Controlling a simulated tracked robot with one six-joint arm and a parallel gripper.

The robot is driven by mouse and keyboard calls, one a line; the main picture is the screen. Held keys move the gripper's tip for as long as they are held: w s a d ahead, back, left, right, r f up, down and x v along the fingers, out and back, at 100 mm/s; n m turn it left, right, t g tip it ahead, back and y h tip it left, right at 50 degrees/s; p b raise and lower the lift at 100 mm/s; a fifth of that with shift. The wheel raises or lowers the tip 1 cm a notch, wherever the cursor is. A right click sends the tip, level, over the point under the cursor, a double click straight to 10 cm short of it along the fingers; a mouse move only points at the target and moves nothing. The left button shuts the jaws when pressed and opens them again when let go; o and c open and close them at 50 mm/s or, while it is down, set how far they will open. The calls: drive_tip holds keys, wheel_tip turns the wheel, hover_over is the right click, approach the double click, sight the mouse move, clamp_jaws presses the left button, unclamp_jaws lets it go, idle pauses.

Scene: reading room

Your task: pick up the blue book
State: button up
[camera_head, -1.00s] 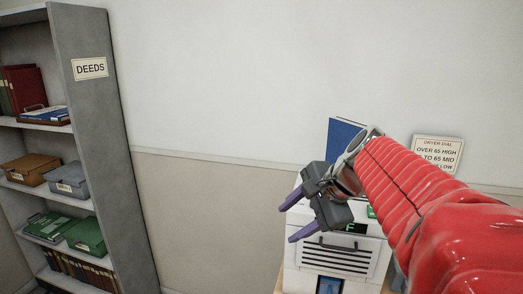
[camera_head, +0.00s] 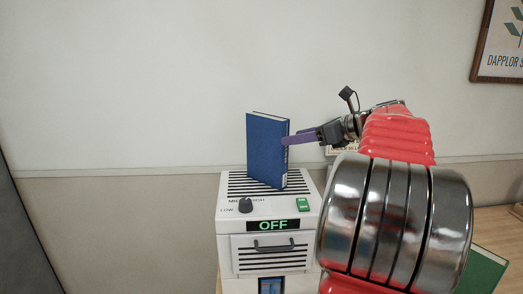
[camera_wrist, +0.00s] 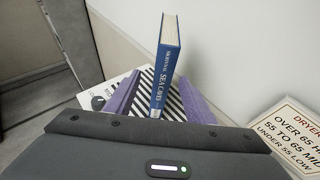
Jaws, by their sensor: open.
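The blue book (camera_head: 266,150) stands upright on the slatted top of a white dryer (camera_head: 228,212). In the wrist view the book (camera_wrist: 167,68) shows its spine, with pale lettering, and its page edges on top. My gripper (camera_head: 286,141) comes in from the right with its purple fingers level with the book's upper half. In the wrist view the two fingers (camera_wrist: 160,98) are apart, one on each side of the book's spine. I cannot tell whether either finger touches the book. The gripper is open and holds nothing.
The dryer's front has a dial (camera_head: 245,205), a green switch (camera_head: 303,204) and a display reading OFF (camera_head: 279,225). A dryer dial sign (camera_wrist: 291,137) is on the right in the wrist view. A wall stands behind. A green book or folder (camera_head: 484,270) lies at lower right.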

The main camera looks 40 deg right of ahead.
sight(267, 144)
idle(0.3)
drive_tip(key=x, duration=0.8)
drive_tip(key=shift+d+f, duration=0.1)
drive_tip(key=shift+w, duration=0.15)
drive_tip(key=shift+d+x, duration=0.1)
drive_tip(key=shift+x, duration=1.2)
drive_tip(key=shift+d+x, duration=0.15)
drive_tip(key=shift+x, duration=1.15)
drive_tip(key=shift+f, duration=0.15)
drive_tip(key=shift+c, duration=0.7)
clamp_jaws()
